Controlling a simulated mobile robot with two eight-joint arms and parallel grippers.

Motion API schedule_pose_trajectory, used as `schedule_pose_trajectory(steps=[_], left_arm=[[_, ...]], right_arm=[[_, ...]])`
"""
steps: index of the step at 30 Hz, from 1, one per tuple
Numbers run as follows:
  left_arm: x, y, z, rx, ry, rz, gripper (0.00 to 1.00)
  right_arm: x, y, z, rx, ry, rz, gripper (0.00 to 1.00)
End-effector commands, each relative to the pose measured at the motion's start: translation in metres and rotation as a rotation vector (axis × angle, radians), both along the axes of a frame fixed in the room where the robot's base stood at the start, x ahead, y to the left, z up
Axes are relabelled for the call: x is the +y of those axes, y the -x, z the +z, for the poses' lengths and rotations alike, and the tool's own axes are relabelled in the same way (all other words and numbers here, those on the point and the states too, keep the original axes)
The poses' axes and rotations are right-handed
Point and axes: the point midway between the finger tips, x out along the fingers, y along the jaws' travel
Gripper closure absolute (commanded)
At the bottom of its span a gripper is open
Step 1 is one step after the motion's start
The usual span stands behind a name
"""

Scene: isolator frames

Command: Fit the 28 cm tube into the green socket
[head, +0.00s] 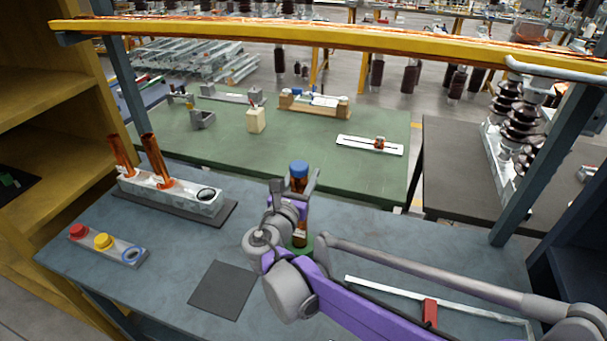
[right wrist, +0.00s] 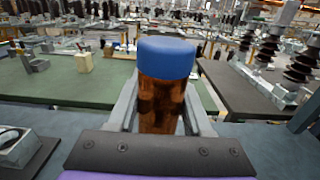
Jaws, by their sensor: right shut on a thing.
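The tube (head: 300,232) is amber-brown with a blue cap (head: 299,168) and stands about upright. My right gripper (head: 295,184) is shut on its upper part, just below the cap. In the right wrist view the tube (right wrist: 160,115) sits between the two fingers, with the blue cap (right wrist: 166,57) above them. The green socket (head: 305,250) shows around the tube's lower end on the grey-blue bench. My purple arm and gripper hide part of the socket, so I cannot tell whether the tube is seated in it. My left gripper is in neither view.
On the bench stand a grey block (head: 170,195) with two copper-brown tubes, and a bar (head: 122,254) with red and yellow caps and a blue ring. A dark mat (head: 223,290) lies in front. A white rail (head: 385,291) lies right. A yellow beam (head: 330,38) crosses overhead.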

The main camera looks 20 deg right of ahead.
Motion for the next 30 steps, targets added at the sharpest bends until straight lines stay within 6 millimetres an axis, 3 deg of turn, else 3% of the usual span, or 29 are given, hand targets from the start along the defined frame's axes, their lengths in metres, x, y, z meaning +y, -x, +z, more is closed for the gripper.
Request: schedule_pose_trajectory(steps=[22,23,28,30], left_arm=[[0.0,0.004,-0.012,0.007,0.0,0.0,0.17],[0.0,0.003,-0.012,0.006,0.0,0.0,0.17],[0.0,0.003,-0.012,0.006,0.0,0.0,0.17],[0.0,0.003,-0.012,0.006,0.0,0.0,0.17]], right_arm=[[0.0,0.0,-0.015,-0.001,0.002,0.0,1.0],[0.0,0.0,-0.015,-0.001,0.002,0.0,0.47],[0.0,0.0,-0.015,-0.001,0.001,0.0,0.16],[0.0,0.0,-0.015,-0.001,0.001,0.0,0.15]])
